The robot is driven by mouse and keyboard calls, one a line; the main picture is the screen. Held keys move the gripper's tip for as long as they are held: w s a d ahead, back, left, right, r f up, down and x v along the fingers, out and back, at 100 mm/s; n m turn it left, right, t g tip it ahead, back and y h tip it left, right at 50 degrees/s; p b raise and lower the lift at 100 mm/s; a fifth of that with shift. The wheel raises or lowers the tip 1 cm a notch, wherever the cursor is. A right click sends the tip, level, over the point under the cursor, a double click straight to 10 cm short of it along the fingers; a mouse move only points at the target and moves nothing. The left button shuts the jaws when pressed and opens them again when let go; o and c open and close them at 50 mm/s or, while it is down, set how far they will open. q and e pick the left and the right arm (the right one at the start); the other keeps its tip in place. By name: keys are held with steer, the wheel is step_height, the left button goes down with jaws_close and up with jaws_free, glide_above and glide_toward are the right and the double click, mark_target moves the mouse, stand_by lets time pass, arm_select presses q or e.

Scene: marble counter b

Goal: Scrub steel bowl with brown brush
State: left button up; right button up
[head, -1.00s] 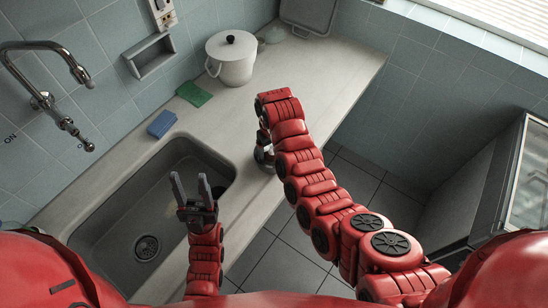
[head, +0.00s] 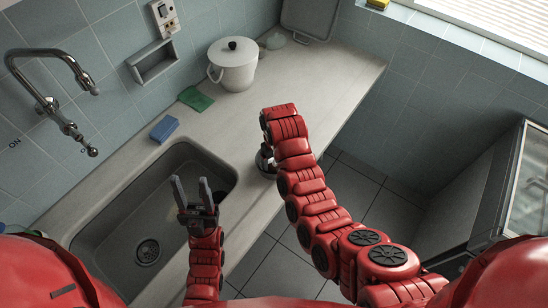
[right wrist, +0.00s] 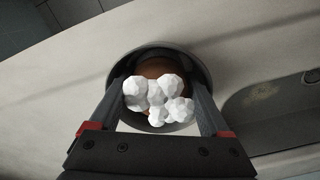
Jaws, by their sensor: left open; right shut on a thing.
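The steel bowl (head: 263,160) stands on the counter right of the sink, mostly hidden by my right arm in the head view. In the right wrist view its round grey rim (right wrist: 196,62) surrounds a brown round thing (right wrist: 155,68), which looks like the brush. White foam-like lumps (right wrist: 155,95) partly cover the brown thing. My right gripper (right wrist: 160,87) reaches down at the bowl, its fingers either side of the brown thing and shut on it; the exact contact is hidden. My left gripper (head: 190,182) is open and empty above the sink.
The sink (head: 155,215) lies at left under a tap (head: 55,85). A blue sponge (head: 164,129) and a green cloth (head: 196,98) lie behind it. A white lidded pot (head: 234,68) stands farther back. The counter between pot and right arm is clear.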

steer(key=shift+r+p, duration=1.65)
steer(key=shift+r, duration=1.4)
steer(key=shift+f, duration=0.1)
step_height(320, 180, up, 3)
steer(key=p, duration=0.3)
